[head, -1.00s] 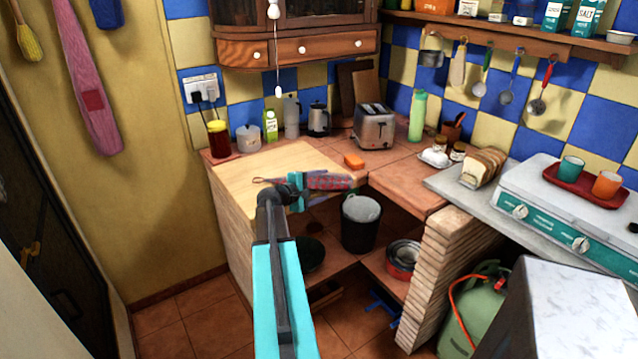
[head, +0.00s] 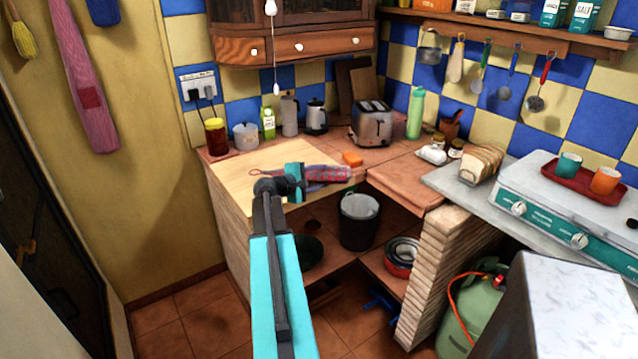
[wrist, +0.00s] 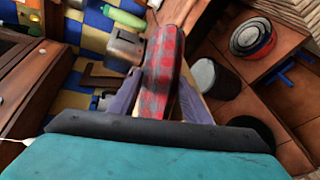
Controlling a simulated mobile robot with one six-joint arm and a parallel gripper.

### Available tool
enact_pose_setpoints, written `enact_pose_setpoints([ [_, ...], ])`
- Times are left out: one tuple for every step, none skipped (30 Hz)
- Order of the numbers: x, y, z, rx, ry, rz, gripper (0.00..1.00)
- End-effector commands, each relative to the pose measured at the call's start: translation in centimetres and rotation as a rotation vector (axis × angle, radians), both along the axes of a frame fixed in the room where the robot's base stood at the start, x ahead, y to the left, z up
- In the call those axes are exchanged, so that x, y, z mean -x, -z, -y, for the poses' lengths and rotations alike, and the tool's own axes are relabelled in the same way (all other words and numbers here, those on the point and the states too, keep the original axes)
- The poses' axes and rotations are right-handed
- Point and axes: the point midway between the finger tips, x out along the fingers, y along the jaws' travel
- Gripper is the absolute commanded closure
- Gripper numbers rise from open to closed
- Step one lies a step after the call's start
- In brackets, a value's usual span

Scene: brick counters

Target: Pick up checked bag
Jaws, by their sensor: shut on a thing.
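The checked bag (head: 326,173) is a long, narrow red and dark-blue checked thing over the pale wooden board in the head view. In the wrist view the bag (wrist: 163,70) stands between my two fingers and runs away from the camera. My gripper (wrist: 160,85) is shut on it, one finger on each side. In the head view my gripper (head: 294,182) is at the bag's left part, and my wrist hides some of it. A thin reddish loop (head: 232,173) shows left of my wrist. I cannot tell whether the bag touches the board.
The pale board (head: 240,187) lies on the tiled counter. A dark bin (head: 358,220) and a red pot (head: 402,256) are below. A stove (head: 550,200) is at the right.

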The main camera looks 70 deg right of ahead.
Motion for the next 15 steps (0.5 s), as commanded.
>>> enact_pose_setpoints([
  [0.0,-0.5,0.0,0.002,0.000,0.002,0.84],
  [0.0,-0.8,0.0,0.002,0.000,0.001,0.84],
  [0.0,-1.3,0.0,0.002,0.000,0.001,0.84],
  [0.2,-1.1,-0.6,0.001,0.000,0.000,0.84],
  [0.3,-1.1,-1.0,0.001,-0.001,0.000,0.84],
  [0.3,-1.1,-1.5,0.001,0.000,0.000,0.84],
  [0.4,-1.1,-1.8,0.001,0.000,0.000,0.84],
  [0.5,-1.2,-2.2,0.001,0.000,0.000,0.84],
  [0.6,-1.2,-2.6,0.001,0.000,0.000,0.84],
  [0.7,-1.2,-3.0,0.001,0.000,0.000,0.84],
  [0.8,-1.3,-3.4,0.001,0.000,0.000,0.84],
  [0.8,-1.3,-3.9,0.001,0.000,0.000,0.84],
  [0.9,-1.4,-4.3,0.001,0.000,0.000,0.84],
  [1.0,-1.4,-4.7,0.001,-0.001,0.000,0.84],
  [1.1,-1.5,-5.2,0.001,0.000,0.000,0.84],
])
